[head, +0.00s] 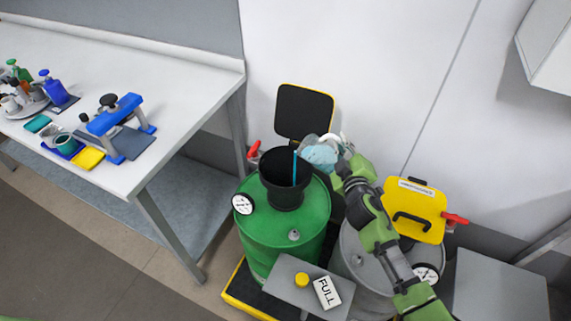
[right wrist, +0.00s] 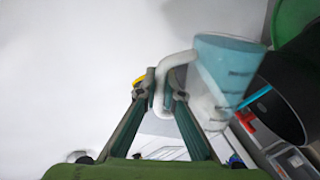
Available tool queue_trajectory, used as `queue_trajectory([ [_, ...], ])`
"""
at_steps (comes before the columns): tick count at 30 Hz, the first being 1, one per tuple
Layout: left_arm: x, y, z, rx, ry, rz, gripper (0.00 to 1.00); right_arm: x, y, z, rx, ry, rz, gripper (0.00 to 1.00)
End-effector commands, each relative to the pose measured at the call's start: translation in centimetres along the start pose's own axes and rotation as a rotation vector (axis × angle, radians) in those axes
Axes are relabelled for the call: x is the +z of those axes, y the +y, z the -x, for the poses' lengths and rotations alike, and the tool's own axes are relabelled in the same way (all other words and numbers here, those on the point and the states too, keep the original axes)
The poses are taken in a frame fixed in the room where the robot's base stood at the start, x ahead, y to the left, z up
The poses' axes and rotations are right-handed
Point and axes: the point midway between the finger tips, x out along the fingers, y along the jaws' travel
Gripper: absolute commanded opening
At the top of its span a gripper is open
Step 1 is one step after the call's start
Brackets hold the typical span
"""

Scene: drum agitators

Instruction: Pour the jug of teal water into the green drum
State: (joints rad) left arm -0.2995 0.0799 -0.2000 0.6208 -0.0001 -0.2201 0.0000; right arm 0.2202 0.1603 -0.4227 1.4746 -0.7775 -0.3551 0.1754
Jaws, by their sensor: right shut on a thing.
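A thin teal streak (head: 294,167), which looks like falling water, runs down into the funnel. In the right wrist view the jug (right wrist: 228,72) holds teal liquid and the funnel (right wrist: 283,95) is close beside it. My right gripper (head: 345,163) is shut on the jug's white handle (right wrist: 166,78). My left gripper is out of view.
A grey drum (head: 352,258) with a raised yellow lid (head: 413,208) stands right of the green drum. A raised black lid (head: 304,111) is behind. A grey stand with a FULL sign (head: 327,292) is in front. A white bench (head: 170,95) with several items is left.

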Motion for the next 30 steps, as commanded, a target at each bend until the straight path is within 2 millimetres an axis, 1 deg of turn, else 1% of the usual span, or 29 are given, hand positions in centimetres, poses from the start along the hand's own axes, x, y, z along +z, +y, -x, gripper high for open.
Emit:
queue_trajectory([
  [30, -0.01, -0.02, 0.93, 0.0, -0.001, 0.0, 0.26, -0.41, 0.09, 0.62, 0.003, -0.013, 0.072, 0.0],
])
